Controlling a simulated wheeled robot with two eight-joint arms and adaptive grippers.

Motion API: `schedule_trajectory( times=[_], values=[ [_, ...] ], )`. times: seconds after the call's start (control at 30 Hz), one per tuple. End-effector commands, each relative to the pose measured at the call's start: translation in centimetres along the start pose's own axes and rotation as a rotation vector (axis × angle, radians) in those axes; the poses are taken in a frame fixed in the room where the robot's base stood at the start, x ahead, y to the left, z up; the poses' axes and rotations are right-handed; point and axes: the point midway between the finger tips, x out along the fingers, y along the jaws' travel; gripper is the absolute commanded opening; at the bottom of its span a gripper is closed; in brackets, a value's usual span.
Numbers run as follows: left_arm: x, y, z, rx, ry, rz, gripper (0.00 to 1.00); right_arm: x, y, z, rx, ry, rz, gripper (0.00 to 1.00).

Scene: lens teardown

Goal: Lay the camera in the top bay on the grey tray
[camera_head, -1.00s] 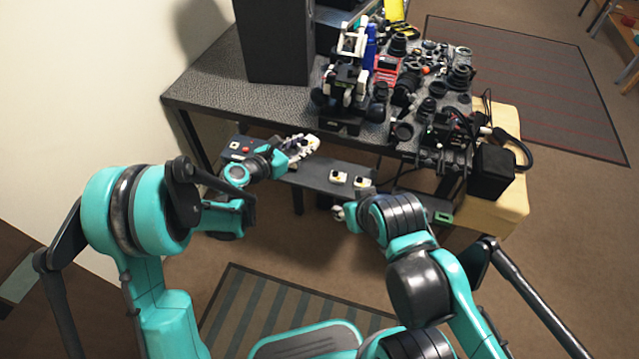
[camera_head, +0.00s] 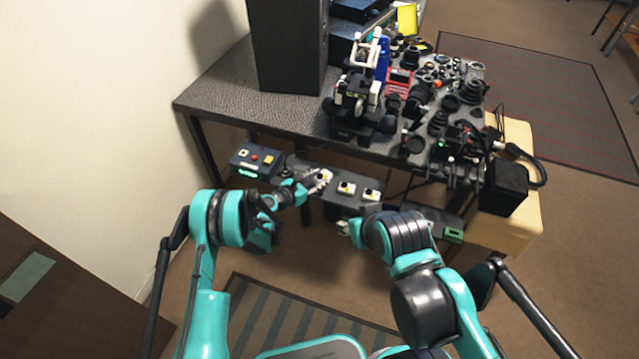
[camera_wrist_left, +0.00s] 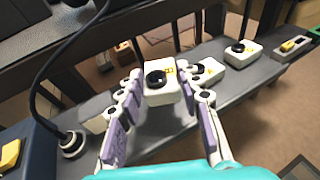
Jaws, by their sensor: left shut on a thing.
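My left gripper (camera_head: 312,181) is shut on a small white camera (camera_wrist_left: 160,83) with a black lens and yellow marking. The held camera also shows in the head view (camera_head: 324,175). It is over the left part of a long grey ledge (camera_wrist_left: 262,82), which may be the grey tray; I cannot tell if it touches. Two similar white cameras stand on the ledge to its right, a middle one (camera_head: 346,188) and a right one (camera_head: 371,195). No bay edges can be made out. My right gripper (camera_head: 345,227) is small and partly hidden by its arm; its jaws are unclear.
A blue box (camera_head: 246,172) with buttons stands left of the ledge. Behind is a dark table (camera_head: 225,85) crowded with lenses, a white-and-black device (camera_head: 355,90) and a tall black box (camera_head: 288,45). A black cable (camera_wrist_left: 60,55) runs near my left gripper.

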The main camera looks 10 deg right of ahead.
Motion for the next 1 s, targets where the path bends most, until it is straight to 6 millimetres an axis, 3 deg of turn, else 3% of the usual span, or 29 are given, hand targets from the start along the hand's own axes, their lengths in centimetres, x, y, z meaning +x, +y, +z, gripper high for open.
schedule_trajectory(
  times=[0.1, 0.27, 0.53, 0.9, 0.93, 0.97, 1.0],
  values=[
    [1.6, 1.0, -0.8, 0.000, 0.000, 0.000, 0.05, 0.7, 0.0, 0.5, 0.000, 0.000, 0.000, 0.41],
    [2.3, 1.5, -1.1, 0.000, 0.000, 0.000, 0.05, 0.9, 0.0, 0.6, 0.000, 0.000, 0.000, 0.41],
    [3.4, 1.5, -4.6, 0.000, 0.000, 0.000, 0.05, 2.5, 0.0, 1.7, 0.000, 0.000, 0.000, 0.41],
    [3.4, 1.5, -4.8, 0.000, 0.000, 0.000, 0.05, 2.3, 0.0, 1.6, 0.000, 0.000, 0.000, 0.41],
    [3.5, 1.5, -4.9, 0.000, 0.000, 0.000, 0.38, 2.3, 0.0, 1.6, 0.000, 0.000, 0.000, 0.41],
    [3.4, 1.5, -4.8, 0.000, 0.000, 0.000, 0.44, 2.3, 0.0, 1.6, 0.000, 0.000, 0.000, 0.41],
    [3.4, 1.5, -4.8, 0.000, 0.000, 0.000, 0.44, 2.3, 0.0, 1.6, 0.000, 0.000, 0.000, 0.41]
  ],
)
